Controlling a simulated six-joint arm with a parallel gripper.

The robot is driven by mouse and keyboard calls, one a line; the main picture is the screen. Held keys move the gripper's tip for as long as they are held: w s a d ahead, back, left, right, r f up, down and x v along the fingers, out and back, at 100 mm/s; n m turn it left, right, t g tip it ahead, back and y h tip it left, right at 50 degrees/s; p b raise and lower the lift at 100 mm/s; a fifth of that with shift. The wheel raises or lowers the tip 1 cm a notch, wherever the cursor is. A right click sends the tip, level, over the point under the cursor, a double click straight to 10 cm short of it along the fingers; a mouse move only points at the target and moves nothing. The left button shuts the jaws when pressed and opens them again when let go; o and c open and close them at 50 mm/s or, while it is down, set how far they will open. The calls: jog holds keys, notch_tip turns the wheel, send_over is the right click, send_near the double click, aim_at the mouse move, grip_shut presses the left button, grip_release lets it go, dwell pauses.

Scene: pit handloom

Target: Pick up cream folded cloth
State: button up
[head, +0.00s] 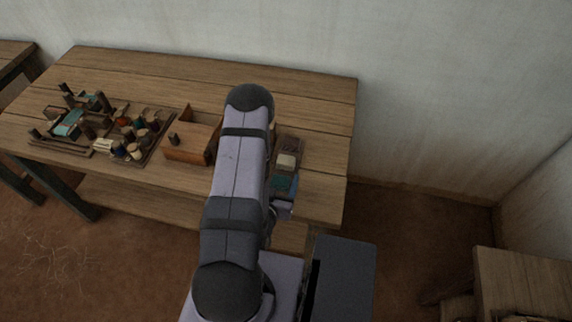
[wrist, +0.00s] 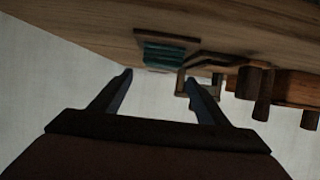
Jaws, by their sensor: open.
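In the head view, a small cream folded cloth (head: 287,161) lies on a dark wooden tray (head: 290,142) near the right end of the bench. A teal folded cloth (head: 281,183) lies on the same tray, nearer the front. My arm passes just left of the tray, and my gripper's fingers cannot be made out there. In the wrist view my gripper (wrist: 158,80) is open with nothing between its two dark fingers. A teal folded stack (wrist: 165,54) on a dark board shows beyond the fingers. I cannot make out the cream cloth in the wrist view.
A wooden box (head: 188,154) stands left of my arm. Farther left are a tray of spools (head: 157,137) and a small frame with pegs (head: 88,132). The wooden bench (head: 215,72) is clear along its back, before a pale wall (head: 440,90).

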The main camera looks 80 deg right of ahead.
aim_at(285, 166)
jog(key=shift+b+x, duration=1.05)
jog(key=shift+b, duration=0.1)
jog(key=shift+f+p+x, duration=0.15)
jog(key=shift+p+x, duration=0.35)
jog(key=shift+x, duration=0.8)
jog(key=shift+f+p+x, duration=0.2)
jog(key=shift+p+x, duration=0.25)
jog(key=shift+x, duration=0.85)
jog(key=shift+a, duration=0.15)
jog(key=shift+c, duration=0.6)
jog(key=c, duration=1)
